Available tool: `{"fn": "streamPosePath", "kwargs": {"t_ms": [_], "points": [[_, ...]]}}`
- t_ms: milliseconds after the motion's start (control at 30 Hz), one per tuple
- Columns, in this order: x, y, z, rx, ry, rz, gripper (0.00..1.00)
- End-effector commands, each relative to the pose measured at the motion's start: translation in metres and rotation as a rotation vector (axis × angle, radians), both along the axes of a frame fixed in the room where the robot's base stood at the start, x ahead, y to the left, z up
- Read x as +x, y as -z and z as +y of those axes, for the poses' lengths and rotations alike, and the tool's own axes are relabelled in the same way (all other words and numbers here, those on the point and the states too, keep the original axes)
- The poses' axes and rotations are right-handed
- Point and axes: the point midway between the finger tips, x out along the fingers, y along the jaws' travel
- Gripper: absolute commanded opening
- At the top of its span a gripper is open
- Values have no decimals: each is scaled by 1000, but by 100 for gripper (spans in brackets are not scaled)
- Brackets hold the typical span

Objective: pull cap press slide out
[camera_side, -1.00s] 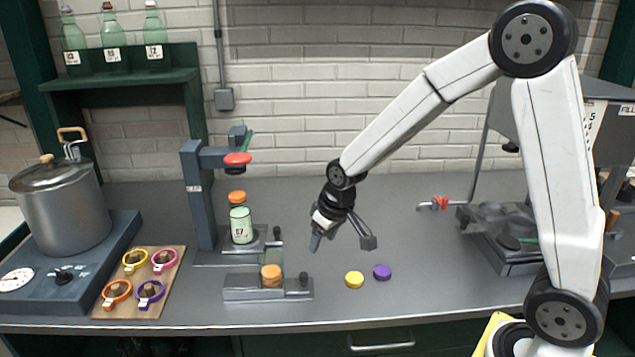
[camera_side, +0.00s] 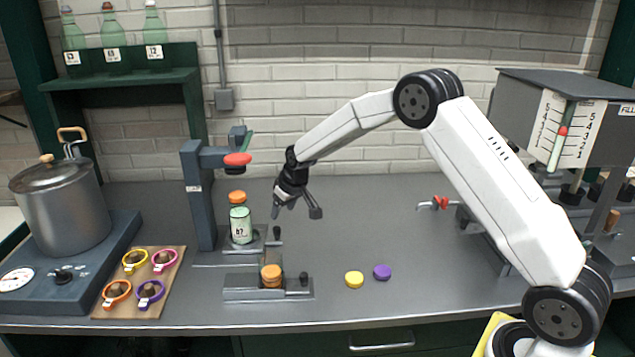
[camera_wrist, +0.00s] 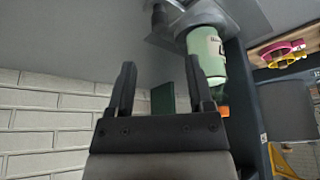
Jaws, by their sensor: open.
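The cap press (camera_side: 197,200) is a dark grey post with an overhead arm and a red pad (camera_side: 238,159). Under it, a pale green bottle (camera_side: 240,222) with an orange cap (camera_side: 237,197) stands upright on the press slide (camera_side: 258,240). A small black knob (camera_side: 277,232) stands at the slide's right end. My gripper (camera_side: 297,210) is open and empty, above and to the right of that knob, apart from it. In the wrist view, my gripper's fingers (camera_wrist: 160,68) have nothing between them; the bottle (camera_wrist: 205,52) lies beyond the right finger.
A front holder (camera_side: 240,291) bears orange caps (camera_side: 271,275) and a black knob. A yellow cap (camera_side: 354,279) and a purple cap (camera_side: 382,271) lie on the counter. A pot (camera_side: 62,212) and a board of coloured rings (camera_side: 128,305) are at left.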

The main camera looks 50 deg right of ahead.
Motion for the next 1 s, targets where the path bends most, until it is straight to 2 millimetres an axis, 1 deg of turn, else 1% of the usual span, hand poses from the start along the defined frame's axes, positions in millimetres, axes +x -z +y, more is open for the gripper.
{"fn": "streamPosePath", "kwargs": {"t_ms": [167,367,800,1000], "points": [[0,2,0,0,0,1,67],[3,11,0,0,0,2,67],[20,52,0,0,0,1,67],[26,65,0,0,0,0,67]]}}
